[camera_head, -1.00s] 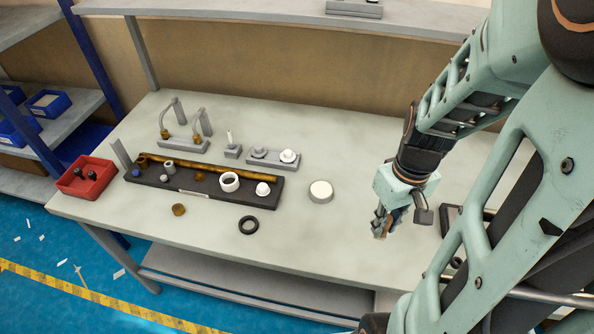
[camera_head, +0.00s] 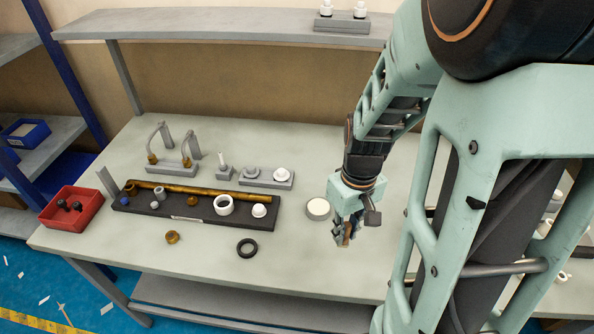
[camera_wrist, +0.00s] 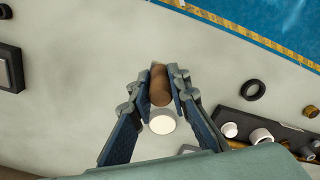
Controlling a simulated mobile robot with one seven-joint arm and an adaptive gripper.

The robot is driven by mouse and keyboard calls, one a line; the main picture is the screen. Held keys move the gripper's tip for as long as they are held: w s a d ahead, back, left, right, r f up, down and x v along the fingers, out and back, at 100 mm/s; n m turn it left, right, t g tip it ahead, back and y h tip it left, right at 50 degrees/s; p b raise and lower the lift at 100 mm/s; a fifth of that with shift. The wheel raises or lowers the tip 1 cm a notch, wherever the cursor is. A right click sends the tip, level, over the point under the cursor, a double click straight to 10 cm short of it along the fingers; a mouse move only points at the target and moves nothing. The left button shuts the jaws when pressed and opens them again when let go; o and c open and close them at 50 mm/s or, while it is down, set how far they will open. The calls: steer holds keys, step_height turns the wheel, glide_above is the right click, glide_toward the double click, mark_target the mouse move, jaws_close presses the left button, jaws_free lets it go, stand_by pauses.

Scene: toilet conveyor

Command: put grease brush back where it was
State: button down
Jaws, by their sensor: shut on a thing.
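My gripper (camera_head: 343,238) is shut on a brown cylindrical piece (camera_wrist: 159,86), which I take to be the grease brush's handle. It is held between the fingertips in the wrist view, and its bristles cannot be made out. In the head view, only a small brown bit shows between the fingers. A round tin with a white top (camera_head: 318,207) stands on the table just up and left of my fingertips.
A black tray (camera_head: 185,212) with a brass tube and several fittings lies left of the tin. A black ring (camera_head: 247,248) and a brass ring (camera_head: 172,237) lie in front of it. A red bin (camera_head: 72,208) stands at the far left. Table between tray and gripper is mostly clear.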

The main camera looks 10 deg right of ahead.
steer(key=w+a+f+b, duration=0.1)
steer(key=w+f, duration=0.1)
steer(key=w+a+f+b, duration=0.1)
steer(key=a+f, duration=0.1)
steer(key=w+a+f+b, duration=0.1)
steer(key=w+f+b, duration=0.1)
steer(key=f, duration=0.1)
steer(key=shift+w+a, duration=0.3)
steer(key=shift+a, duration=0.05)
steer(key=shift+w+a+f+b, duration=0.1)
steer(key=shift+f+b, duration=0.5)
steer(key=shift+f, duration=0.25)
steer(key=shift+w+a+f+b, duration=0.1)
steer(key=shift+f+b, duration=0.5)
steer(key=shift+f, duration=0.2)
steer(key=shift+f, duration=0.15)
steer(key=c, duration=1.8)
jaws_free()
step_height(320, 180, up, 12)
steer(key=shift+s+d+r+p, duration=0.1)
steer(key=shift+d+r+p, duration=0.1)
steer(key=shift+p, duration=0.1)
